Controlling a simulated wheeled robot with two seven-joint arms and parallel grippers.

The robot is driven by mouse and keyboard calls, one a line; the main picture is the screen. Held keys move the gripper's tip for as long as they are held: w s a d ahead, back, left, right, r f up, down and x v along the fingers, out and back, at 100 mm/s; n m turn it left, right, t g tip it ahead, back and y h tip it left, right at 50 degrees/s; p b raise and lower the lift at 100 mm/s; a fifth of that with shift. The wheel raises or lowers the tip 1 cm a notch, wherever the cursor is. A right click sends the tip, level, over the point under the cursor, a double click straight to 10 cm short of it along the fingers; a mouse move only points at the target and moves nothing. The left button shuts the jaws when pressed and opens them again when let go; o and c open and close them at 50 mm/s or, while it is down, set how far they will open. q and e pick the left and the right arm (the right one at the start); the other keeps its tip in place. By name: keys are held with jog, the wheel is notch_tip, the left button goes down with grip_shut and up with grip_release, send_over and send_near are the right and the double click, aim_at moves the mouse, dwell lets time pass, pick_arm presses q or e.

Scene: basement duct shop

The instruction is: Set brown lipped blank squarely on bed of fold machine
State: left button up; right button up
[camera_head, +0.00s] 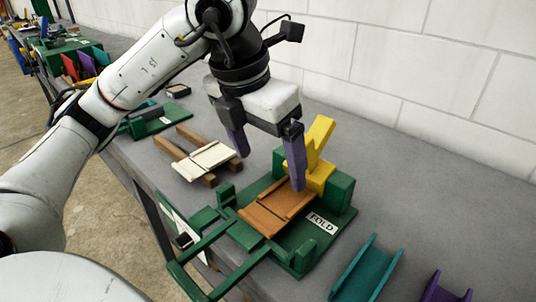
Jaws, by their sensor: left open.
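The brown lipped blank (268,216) lies on the bed of the green fold machine (311,240), which carries a FOLD label. The blank's edges look roughly in line with the bed, but I cannot tell whether it sits fully square. The yellow part (319,160) of the machine stands at its back. My left gripper (268,170) is open and empty above the back of the blank, its purple fingers spread wide. The right finger hides a little of the blank's back edge and the yellow part. My right gripper is not in view.
A cream blank (206,160) rests on brown wooden rails (168,146) to the left. A teal channel (367,271) and a purple channel (445,290) stand at front right. Green handle bars (205,247) reach past the table's front edge. The grey tabletop at right is clear.

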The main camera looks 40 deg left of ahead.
aim_at(272, 209)
pick_arm(q)
jog(key=x, duration=1)
jog(key=shift+f+b, duration=0.15)
jog(key=shift+b, duration=0.25)
jog(key=c, duration=1.2)
jog(key=shift+s+a, duration=0.1)
jog(key=shift+s, duration=1.2)
jog(key=o, duration=1.2)
jog(key=shift+c, duration=0.2)
jog(key=v, duration=1)
jog(key=shift+r+p, duration=0.2)
jog(key=shift+p, duration=0.15)
